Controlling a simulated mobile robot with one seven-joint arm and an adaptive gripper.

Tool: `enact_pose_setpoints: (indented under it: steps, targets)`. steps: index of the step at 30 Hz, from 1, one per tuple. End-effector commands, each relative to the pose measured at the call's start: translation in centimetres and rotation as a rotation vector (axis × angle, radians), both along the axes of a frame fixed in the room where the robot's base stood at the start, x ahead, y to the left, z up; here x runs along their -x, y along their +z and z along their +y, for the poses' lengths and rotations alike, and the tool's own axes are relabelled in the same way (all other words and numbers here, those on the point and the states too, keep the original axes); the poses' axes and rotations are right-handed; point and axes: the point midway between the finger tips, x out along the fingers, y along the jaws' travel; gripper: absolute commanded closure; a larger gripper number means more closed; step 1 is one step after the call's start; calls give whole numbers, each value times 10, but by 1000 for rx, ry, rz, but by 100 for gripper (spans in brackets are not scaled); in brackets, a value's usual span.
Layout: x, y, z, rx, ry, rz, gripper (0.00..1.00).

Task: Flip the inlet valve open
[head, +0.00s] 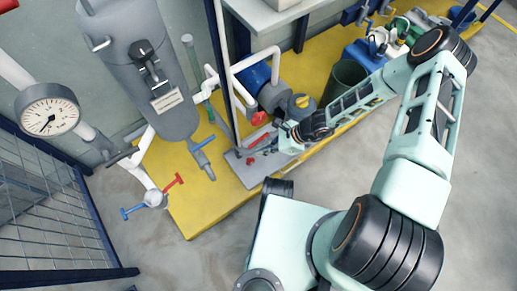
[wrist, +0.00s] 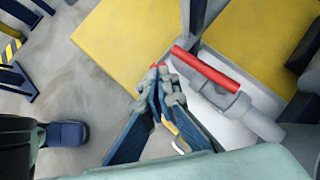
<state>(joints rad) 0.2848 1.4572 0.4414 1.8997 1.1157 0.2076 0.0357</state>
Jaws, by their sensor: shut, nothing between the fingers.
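A valve with a long red lever handle (wrist: 207,68) on a grey body (wrist: 228,100) shows right of centre in the wrist view. In the head view a red lever (head: 259,138) shows near the pump, probably the same one. My gripper (wrist: 160,70) is shut and empty, its red-tipped fingers together just left of the lever's end, apparently apart from it. In the head view my gripper (head: 254,160) is low by the pump base, small and partly confused with the parts around it. No label marks which valve is the inlet.
A blue pump (head: 255,77) and pipes stand close to my gripper. A grey tank (head: 145,65), a blue-handled valve (head: 203,143), a valve with red and blue handles (head: 153,198) and a gauge (head: 48,117) are at left. The yellow platform (head: 190,215) has bare room in front.

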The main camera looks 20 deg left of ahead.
Motion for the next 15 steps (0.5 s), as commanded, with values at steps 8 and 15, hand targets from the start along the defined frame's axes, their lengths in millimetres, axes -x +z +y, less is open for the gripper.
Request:
enact_pose_setpoints:
  steps: [8, 15]
  targets:
    - [16, 46, -34, -1, -1, 0, 100]
    - [29, 74, -55, 0, 2, -1, 100]
